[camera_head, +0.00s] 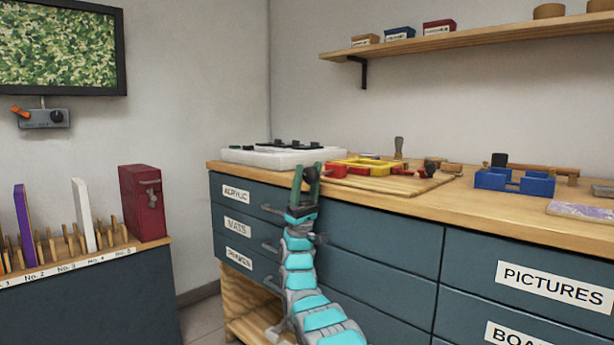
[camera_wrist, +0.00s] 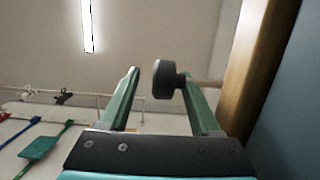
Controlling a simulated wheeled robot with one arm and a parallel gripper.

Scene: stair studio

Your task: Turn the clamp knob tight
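A dark round knob (camera_wrist: 165,79) on a pale rod shows in the wrist view, between my gripper's fingers and nearer the right one. The rod runs right towards the wooden bench edge (camera_wrist: 257,65). I cannot tell whether a finger touches the knob. My gripper (camera_head: 306,174) is open and points upward at the front edge of the workbench (camera_head: 480,205) in the head view; it also shows in the wrist view (camera_wrist: 160,80). Beyond it, a yellow frame (camera_head: 372,163) with red clamp-like parts (camera_head: 337,171) lies on a wooden board. The knob's link to these is hidden.
Drawers with handles (camera_head: 271,246) lie close behind my arm. A white case (camera_head: 283,157) stands left on the bench, and a blue holder (camera_head: 514,182) right. A red box (camera_head: 143,203) stands on the low left cabinet. Free room lies left of the drawers.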

